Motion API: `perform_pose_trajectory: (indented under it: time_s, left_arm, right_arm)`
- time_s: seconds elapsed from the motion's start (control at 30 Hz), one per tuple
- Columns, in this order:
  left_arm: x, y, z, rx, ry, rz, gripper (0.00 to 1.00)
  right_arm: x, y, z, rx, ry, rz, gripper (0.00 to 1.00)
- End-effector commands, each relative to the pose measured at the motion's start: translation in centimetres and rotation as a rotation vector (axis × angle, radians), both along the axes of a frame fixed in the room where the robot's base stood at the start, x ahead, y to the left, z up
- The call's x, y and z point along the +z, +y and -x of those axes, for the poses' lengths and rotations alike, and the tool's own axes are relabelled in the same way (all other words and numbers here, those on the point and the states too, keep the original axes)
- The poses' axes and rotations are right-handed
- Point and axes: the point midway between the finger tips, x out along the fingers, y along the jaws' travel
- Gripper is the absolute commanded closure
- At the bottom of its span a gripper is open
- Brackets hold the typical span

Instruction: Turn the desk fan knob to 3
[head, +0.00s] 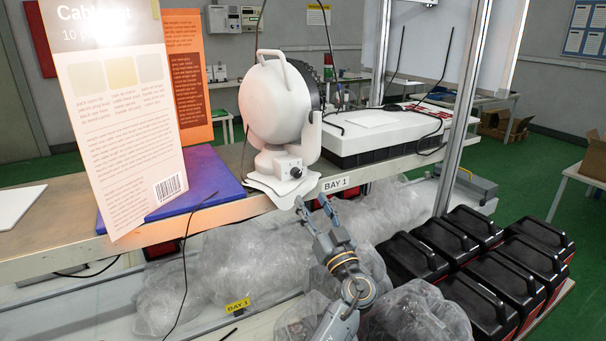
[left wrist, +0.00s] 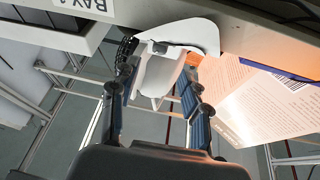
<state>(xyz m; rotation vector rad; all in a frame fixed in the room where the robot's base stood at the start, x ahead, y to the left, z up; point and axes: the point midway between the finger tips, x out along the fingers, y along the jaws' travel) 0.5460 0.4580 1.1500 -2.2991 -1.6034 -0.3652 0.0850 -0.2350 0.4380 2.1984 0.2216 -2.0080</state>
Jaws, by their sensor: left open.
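The white desk fan (head: 275,105) stands on the shelf edge in the head view. Its round dark knob (head: 296,172) is on the front of its base. The knob's setting is too small to read. My left gripper (head: 313,204) is open and empty, just below and in front of the fan base, apart from the knob in the picture. My right gripper is not in view.
A tall printed card box (head: 115,120) and a blue mat (head: 205,182) are left of the fan. A white-topped black case (head: 385,135) is to its right. Below are clear plastic wrapping (head: 225,255) and several black cases (head: 500,275). A metal post (head: 465,110) rises at right.

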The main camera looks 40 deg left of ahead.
Motion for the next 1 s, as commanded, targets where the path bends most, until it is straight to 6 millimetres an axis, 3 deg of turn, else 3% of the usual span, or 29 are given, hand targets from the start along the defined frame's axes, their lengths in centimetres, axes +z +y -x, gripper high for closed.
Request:
perform_pose_trajectory:
  time_s: [0.03,0.33,0.5,0.8,1.0]
  left_arm:
    - [1.2,1.0,-0.4,0.002,0.002,-0.003,0.53]
    - [2.8,5.5,-2.2,0.001,0.002,-0.001,0.53]
    - [3.0,6.5,-2.6,-0.001,0.001,0.0,0.53]
    - [3.0,6.7,-2.7,-0.001,0.001,0.0,0.53]
    - [3.0,6.7,-2.7,-0.001,0.001,0.0,0.92]
  right_arm:
    - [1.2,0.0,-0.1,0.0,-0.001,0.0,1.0]
    - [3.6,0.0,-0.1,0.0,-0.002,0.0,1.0]
    - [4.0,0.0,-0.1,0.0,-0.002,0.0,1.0]
    - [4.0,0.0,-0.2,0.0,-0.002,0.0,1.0]
    - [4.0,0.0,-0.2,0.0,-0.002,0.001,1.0]
